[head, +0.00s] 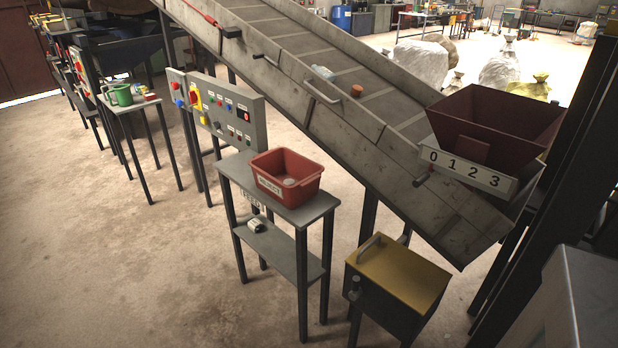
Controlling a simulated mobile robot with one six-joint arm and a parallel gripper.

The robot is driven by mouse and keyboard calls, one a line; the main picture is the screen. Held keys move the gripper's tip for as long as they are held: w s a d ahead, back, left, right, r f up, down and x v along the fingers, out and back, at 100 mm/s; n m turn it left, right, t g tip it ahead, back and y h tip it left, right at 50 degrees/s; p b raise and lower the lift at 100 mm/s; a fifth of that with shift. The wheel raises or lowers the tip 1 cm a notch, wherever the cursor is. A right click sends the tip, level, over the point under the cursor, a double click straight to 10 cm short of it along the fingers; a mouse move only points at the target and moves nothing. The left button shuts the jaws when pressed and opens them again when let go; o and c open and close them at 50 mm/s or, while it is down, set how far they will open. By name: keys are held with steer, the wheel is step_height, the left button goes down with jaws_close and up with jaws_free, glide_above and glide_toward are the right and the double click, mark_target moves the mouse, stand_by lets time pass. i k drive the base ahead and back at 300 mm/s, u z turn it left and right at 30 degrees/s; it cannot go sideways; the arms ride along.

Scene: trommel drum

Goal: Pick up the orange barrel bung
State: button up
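A small orange-brown cylinder (356,90), which looks like the orange barrel bung, sits on the sloping conveyor belt (371,79) in the upper middle of the head view. A pale clear bottle (322,72) lies on the belt to its left. A metal handle (321,91) on the conveyor's near side wall is just left of and below the bung. The bung is fully visible from here. My gripper does not show in this view.
A red tub (287,176) stands on a small grey table (232,172) in front of the conveyor. A dark red hopper (495,128) with a number plate (465,172) is at the lower right end. A yellow-topped box (399,273) stands below. Floor at the left front is clear.

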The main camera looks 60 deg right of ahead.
mark_target(357, 90)
steer(key=u, duration=1.15)
steer(key=k, duration=0.1)
steer(key=z, duration=2.5)
steer(key=k, duration=0.9)
steer(key=u, duration=0.15)
steer(key=i, duration=0.7)
